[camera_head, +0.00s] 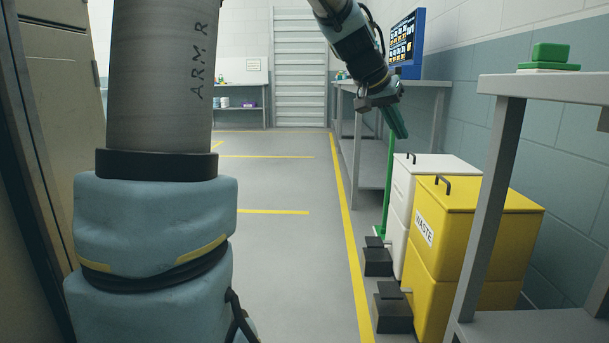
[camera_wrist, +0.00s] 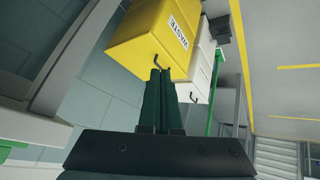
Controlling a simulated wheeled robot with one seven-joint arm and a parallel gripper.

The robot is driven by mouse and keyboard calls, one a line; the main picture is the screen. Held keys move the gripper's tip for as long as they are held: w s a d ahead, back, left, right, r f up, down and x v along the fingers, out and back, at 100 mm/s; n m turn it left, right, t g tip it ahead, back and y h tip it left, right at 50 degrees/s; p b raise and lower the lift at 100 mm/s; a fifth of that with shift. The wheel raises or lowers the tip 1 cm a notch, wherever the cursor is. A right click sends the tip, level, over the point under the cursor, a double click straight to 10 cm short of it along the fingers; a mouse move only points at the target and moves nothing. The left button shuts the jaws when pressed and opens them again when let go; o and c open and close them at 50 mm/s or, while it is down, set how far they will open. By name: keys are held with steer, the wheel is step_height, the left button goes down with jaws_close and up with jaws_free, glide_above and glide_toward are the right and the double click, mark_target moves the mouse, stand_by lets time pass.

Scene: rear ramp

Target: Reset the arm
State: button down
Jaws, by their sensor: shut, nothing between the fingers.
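My arm reaches forward and bends down at the upper right of the head view. My gripper (camera_head: 400,134) hangs in the air above and behind the white bin, with its green fingers pointing down. In the wrist view my gripper (camera_wrist: 160,76) shows its two green fingers together, with nothing between them. The yellow waste bin (camera_wrist: 140,45) and its handle lie beyond the fingertips in that view. The fingers appear apart from both bins.
A yellow waste bin (camera_head: 475,235) and a white bin (camera_head: 405,190) with black pedals stand along the right wall. A grey shelf (camera_head: 545,88) is at near right, a bench (camera_head: 425,83) with a blue screen (camera_head: 407,45) behind. The floor (camera_head: 285,260) is clear.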

steer(key=s+a+f+n+y, duration=0.3)
steer(key=s+a+f+y, duration=0.1)
steer(key=a+f, duration=0.95)
steer(key=s+a+f+n+g+y+p, duration=0.1)
steer(key=s+a+f+n, duration=0.1)
steer(key=s+a+f, duration=0.35)
steer(key=s+a+f+n+g+y, duration=0.1)
steer(key=s+a+f+n+y, duration=0.15)
steer(key=s+a, duration=0.5)
step_height(320, 180, up, 37)
steer(key=w+p, duration=0.1)
steer(key=p, duration=3.7)
steer(key=shift+a+r+m+h, duration=0.15)
steer(key=shift+a+m+h, duration=0.25)
steer(key=shift+m+h, duration=0.05)
steer(key=shift+w, duration=0.1)
